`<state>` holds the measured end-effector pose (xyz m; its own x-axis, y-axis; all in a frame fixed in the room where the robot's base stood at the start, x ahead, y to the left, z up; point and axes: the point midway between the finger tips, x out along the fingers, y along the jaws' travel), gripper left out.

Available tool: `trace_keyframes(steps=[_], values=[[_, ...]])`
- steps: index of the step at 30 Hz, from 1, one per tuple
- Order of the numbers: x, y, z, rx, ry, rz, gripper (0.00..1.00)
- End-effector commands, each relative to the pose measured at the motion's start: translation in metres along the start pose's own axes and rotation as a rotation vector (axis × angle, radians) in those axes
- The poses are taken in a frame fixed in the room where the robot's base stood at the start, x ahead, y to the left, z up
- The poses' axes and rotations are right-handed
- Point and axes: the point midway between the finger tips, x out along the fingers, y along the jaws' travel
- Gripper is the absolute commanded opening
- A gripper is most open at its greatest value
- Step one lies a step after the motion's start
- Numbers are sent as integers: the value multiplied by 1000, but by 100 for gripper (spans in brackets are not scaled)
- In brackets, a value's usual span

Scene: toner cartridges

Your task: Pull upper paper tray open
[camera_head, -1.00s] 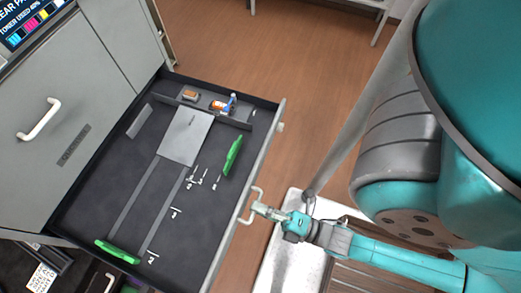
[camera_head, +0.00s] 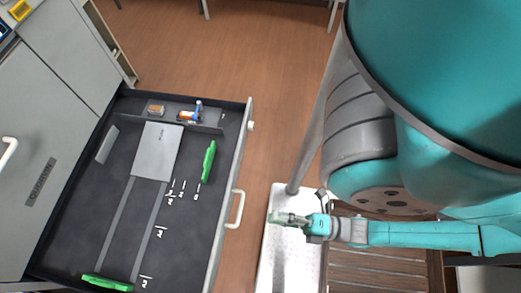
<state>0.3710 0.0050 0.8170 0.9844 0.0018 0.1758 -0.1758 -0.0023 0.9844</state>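The upper paper tray (camera_head: 85,232) is a dark drawer, pulled far out of the grey printer. Its pale front panel (camera_head: 222,195) carries a white bar handle (camera_head: 236,208). Inside are a grey metal plate (camera_head: 157,150) and green guides (camera_head: 208,162) (camera_head: 107,283). My gripper (camera_head: 278,217) is to the right of the handle, with a visible gap between them. It holds nothing that I can see. Its fingers are too small here to tell whether they are open or shut.
Small orange and blue items (camera_head: 189,114) lie in the tray's far compartment. Another handle (camera_head: 9,150) is on the closed grey panel at left. A white speckled surface (camera_head: 274,262) lies below my gripper. Wooden floor (camera_head: 185,45) is clear beyond the tray.

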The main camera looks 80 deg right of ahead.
Motion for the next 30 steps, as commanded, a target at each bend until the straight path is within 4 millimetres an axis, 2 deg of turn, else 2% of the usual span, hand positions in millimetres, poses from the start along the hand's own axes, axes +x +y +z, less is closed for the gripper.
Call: trace_keyframes(steps=[3, 9, 30], values=[[-16, -1, 0, -1, 1, -3, 37], [-29, 0, 0, -1, 1, -2, 37], [-27, 1, 0, 24, 0, -6, 37]])
